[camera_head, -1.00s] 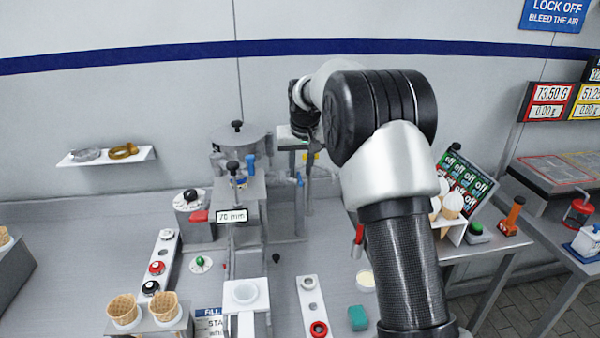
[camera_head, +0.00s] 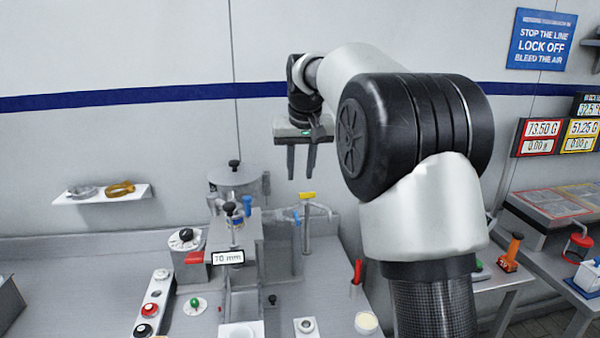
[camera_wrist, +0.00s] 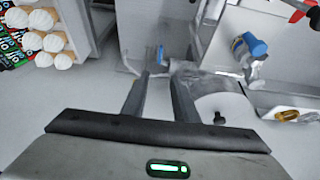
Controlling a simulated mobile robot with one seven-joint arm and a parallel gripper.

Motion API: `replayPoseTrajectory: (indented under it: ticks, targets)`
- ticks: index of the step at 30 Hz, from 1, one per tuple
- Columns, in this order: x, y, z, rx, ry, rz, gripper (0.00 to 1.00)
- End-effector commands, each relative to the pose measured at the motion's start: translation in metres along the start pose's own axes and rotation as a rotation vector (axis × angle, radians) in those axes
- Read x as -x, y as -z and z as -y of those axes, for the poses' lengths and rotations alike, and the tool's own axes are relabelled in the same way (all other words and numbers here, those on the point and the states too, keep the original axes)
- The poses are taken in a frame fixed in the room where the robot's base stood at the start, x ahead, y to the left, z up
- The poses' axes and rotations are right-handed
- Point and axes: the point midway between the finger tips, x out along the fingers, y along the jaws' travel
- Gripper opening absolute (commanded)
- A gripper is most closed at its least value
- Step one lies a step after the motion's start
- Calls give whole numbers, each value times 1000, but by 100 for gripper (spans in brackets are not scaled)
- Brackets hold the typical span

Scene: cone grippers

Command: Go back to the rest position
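My gripper (camera_head: 301,165) hangs in front of the wall above the workbench, with its fingers pointing down. In the head view its two dark fingers are apart, with nothing between them. In the wrist view the fingers (camera_wrist: 160,95) are also spread and empty, with a green light on the gripper body. The raised arm hides part of the bench's right side in the head view.
A filling machine (camera_head: 230,258) with a 70 mm label stands below and left of my gripper. A yellow-topped tap (camera_head: 307,205) stands under it. A wall shelf (camera_head: 110,195) holds two rings. Wrapped cones (camera_wrist: 42,38) show in the wrist view. Open air surrounds the gripper.

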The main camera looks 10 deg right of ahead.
Motion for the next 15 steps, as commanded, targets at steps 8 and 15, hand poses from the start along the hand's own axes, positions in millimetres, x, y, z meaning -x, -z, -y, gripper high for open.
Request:
replayPoseTrajectory:
  ticks: [8,15]
  targets:
    - [20,-11,-2,0,1,-8,27]
    - [92,-86,-10,2,4,-35,27]
